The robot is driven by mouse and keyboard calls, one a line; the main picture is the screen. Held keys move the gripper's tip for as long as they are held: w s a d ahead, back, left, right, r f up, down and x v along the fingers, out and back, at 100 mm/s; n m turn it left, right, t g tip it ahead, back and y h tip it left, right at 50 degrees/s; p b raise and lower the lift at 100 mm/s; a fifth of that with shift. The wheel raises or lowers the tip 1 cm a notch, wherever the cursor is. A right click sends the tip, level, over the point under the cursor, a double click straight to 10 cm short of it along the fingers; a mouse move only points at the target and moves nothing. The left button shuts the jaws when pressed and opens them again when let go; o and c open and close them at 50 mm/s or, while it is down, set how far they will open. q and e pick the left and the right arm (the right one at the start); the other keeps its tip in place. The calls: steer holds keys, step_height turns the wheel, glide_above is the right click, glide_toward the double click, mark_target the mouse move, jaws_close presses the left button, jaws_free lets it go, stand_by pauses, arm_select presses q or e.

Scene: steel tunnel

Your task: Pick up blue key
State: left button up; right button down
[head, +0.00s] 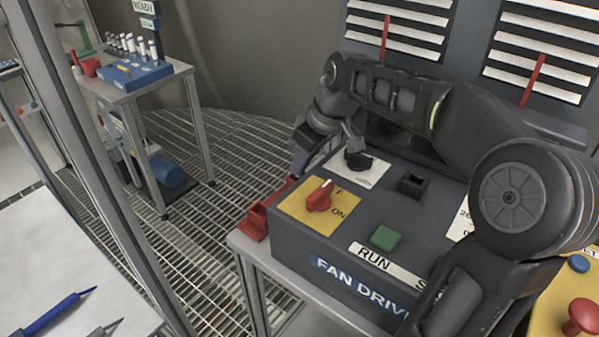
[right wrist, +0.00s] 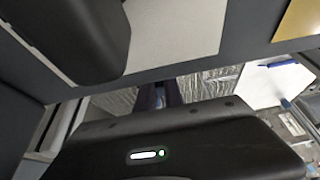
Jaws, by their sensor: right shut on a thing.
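My right gripper (head: 304,155) reaches over the far left corner of the dark fan drive box (head: 330,225), with its fingers pointing down. It is shut on a small dark blue-violet piece, which I take to be the blue key (head: 299,163); its shape is mostly hidden by the fingers. A dark bluish piece also shows between dark parts in the right wrist view (right wrist: 152,96). The key is just above the far end of a red holder (head: 255,221) along the box's left side; I cannot tell whether they touch. My left gripper is not in view.
The box top carries a red switch (head: 319,196) on a yellow plate, a black knob (head: 357,160), a black socket (head: 413,185) and a green button (head: 384,238). A bench (head: 115,90) stands back left. A pale table (head: 60,260) with pens is at left.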

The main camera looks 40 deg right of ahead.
steer(key=shift+r, duration=0.1)
stand_by(0.3)
step_height(320, 180, up, 10)
steer(key=shift+f, duration=0.1)
